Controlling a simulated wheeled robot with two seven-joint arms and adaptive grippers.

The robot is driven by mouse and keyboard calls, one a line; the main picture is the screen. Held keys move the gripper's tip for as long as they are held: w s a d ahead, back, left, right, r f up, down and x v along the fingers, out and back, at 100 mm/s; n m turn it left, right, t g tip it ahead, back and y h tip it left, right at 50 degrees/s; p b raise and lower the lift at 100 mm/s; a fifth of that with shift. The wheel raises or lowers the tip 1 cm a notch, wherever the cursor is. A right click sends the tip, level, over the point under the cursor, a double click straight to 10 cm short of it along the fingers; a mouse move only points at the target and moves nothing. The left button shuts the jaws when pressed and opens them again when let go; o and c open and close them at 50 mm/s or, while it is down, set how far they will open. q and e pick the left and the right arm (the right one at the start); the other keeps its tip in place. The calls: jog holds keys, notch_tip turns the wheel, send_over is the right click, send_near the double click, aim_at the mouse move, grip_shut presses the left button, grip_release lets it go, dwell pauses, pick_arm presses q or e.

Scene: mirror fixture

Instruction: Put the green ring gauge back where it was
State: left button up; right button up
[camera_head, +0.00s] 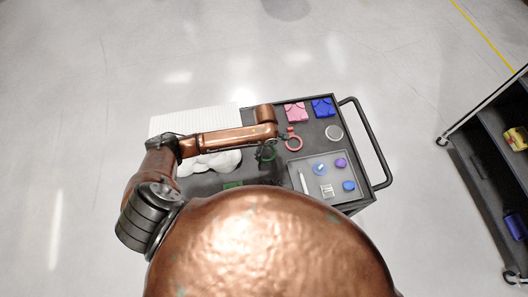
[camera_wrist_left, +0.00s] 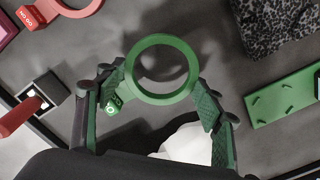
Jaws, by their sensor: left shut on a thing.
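The green ring gauge (camera_wrist_left: 160,99) is between the two green-padded fingers of my left gripper (camera_wrist_left: 162,100) in the left wrist view. Its small tag with white lettering (camera_wrist_left: 113,103) is beside the left finger. My left gripper is shut on the gauge. In the head view, the left gripper (camera_head: 265,152) is over the cart's middle, with the green ring gauge (camera_head: 271,155) small and partly hidden at it. A red ring gauge (camera_head: 294,144) lies just right of it; its "NO GO" tag (camera_wrist_left: 27,17) shows in the left wrist view. The gauge's original place cannot be told.
The dark cart (camera_head: 262,112) carries a pink block (camera_head: 296,112), a blue block (camera_head: 323,107), a pale ring (camera_head: 334,132) and a grey tray (camera_head: 348,173) of small items. White lumpy material (camera_head: 225,160) lies left. A green plate (camera_wrist_left: 283,97) is near the right finger. A dark shelf (camera_head: 490,165) stands right.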

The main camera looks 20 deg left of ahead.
aim_at(264, 155)
pick_arm(q)
jog(key=shift+w+a+f, duration=0.2)
jog(key=shift+a+f, duration=0.1)
jog(key=shift+f, duration=0.05)
jog(key=shift+a+f, duration=0.1)
jog(key=shift+f, duration=1.55)
jog(key=shift+f, duration=0.1)
jog(key=o, duration=1.2)
notch_tip(264, 155, up, 12)
jog(key=shift+r, duration=0.15)
